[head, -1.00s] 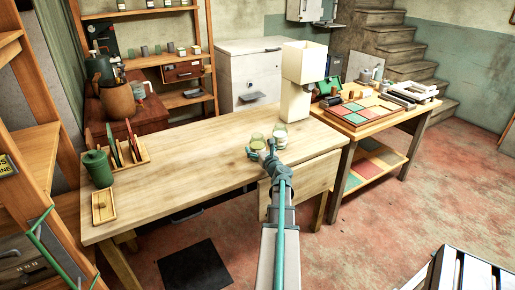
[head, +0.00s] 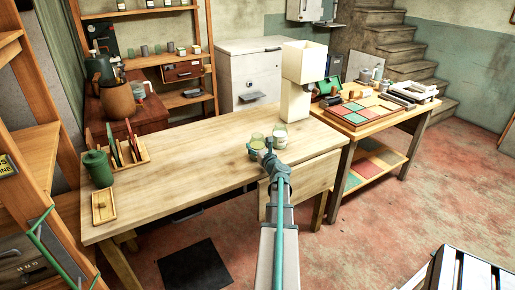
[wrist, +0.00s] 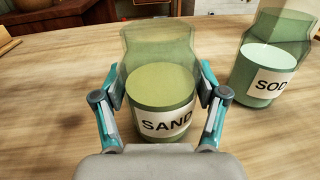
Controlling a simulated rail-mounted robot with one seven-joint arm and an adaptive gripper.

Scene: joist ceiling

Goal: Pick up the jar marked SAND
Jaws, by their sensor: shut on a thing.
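The jar marked SAND (wrist: 160,88) is green glass with yellowish contents and a white label. It stands upright between the fingers of my gripper (wrist: 160,108) in the wrist view, and the fingers are shut on its sides. In the head view my gripper (head: 262,151) is at the front right part of the wooden table (head: 180,180), with the SAND jar (head: 257,139) at its tip. A second jar, with pale contents and a label reading SOD (wrist: 268,65), stands to the right, apart from the gripper. It also shows in the head view (head: 280,136).
A cream lamp (head: 296,100) stands behind the jars. A green lidded pot (head: 97,168), a rack with upright boards (head: 140,158) and a small wooden tray (head: 104,207) are at the table's left. The table's middle is clear.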

